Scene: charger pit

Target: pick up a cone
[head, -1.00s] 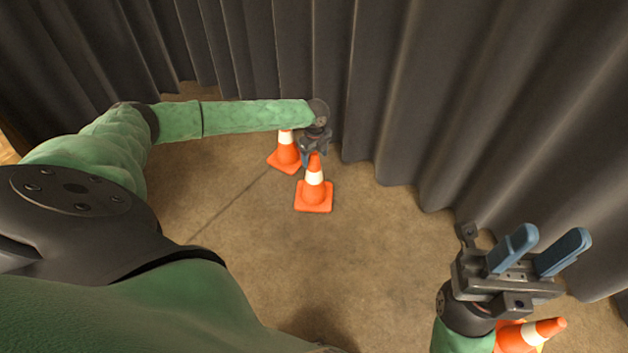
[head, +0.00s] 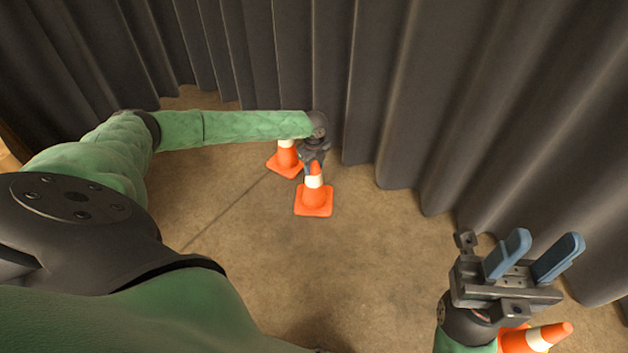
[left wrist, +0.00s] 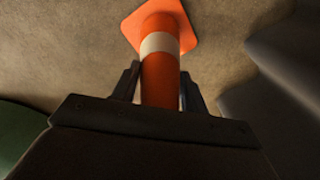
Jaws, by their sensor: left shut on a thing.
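An orange cone with a white band (head: 314,199) stands upright on the floor near the curtain. My left gripper (head: 315,168) is at its top, shut on it from above and behind. In the left wrist view the cone (left wrist: 160,75) runs between the two fingers (left wrist: 160,92), with its square base farther off. I cannot tell whether the base touches the floor. A second orange cone (head: 285,159) stands just behind and to the left, partly hidden by my left gripper. A third cone (head: 537,338) is at the lower right, partly hidden by my right arm. My right gripper (head: 535,256) is open and empty.
A dark pleated curtain (head: 410,90) runs along the back and right side, close behind my left gripper. The brown floor (head: 270,260) in the middle is clear.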

